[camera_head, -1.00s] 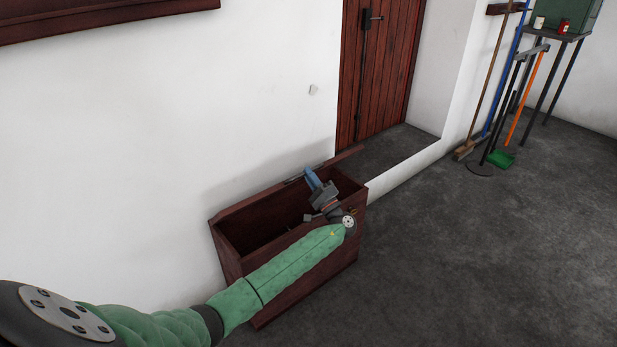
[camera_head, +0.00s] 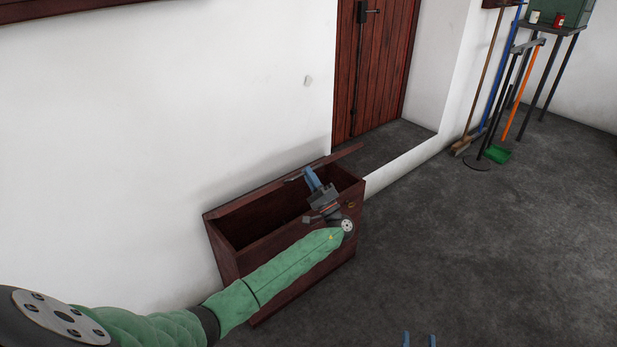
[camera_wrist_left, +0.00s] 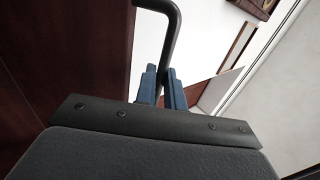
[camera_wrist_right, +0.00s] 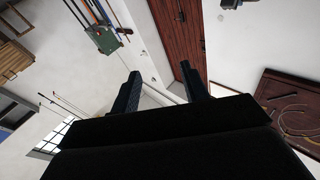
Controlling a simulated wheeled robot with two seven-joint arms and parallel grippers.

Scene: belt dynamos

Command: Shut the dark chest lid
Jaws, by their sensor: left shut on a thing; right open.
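The dark red-brown chest (camera_head: 300,275) stands against the white wall, with its interior partly visible. Its lid (camera_head: 250,199) is raised at the back and seen nearly edge-on. My left gripper (camera_head: 313,178) reaches over the chest from the front, at the lid's right half. In the left wrist view its blue fingers (camera_wrist_left: 163,88) are shut on a dark bent bar handle (camera_wrist_left: 174,40); a dark red panel (camera_wrist_left: 70,55) lies to its left. My right gripper (camera_head: 419,340) shows only blue fingertips at the bottom edge; in the right wrist view it is open and empty (camera_wrist_right: 160,92).
A red plank door (camera_head: 378,65) is set in a recess behind the chest. The grey floor (camera_head: 480,250) right of the chest is clear.

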